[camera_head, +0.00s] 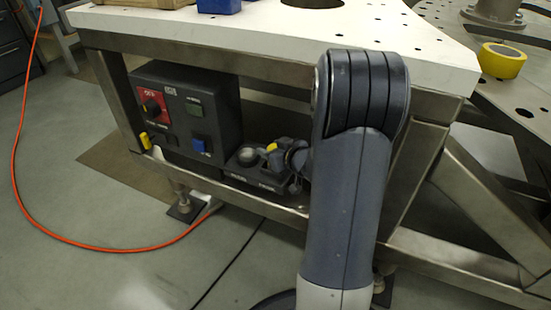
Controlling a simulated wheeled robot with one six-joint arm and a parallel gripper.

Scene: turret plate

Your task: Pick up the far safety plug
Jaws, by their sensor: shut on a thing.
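A grey control box (186,112) with a red switch panel hangs under the white tabletop. One yellow plug (145,141) sits at the box's lower left corner. A second yellow-topped safety plug (271,148) is at the lower right, by the small dark panel. My gripper (280,157) is small and dark in the picture, at this second plug, and is shut on it. My arm hides part of the gripper and the area to its right. Whether this plug is seated or lifted clear of the panel cannot be told.
The white turret plate (410,42) overhangs the box, on a metal frame (110,85). An orange cable (18,190) runs over the floor. A yellow roll (502,60) lies at right.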

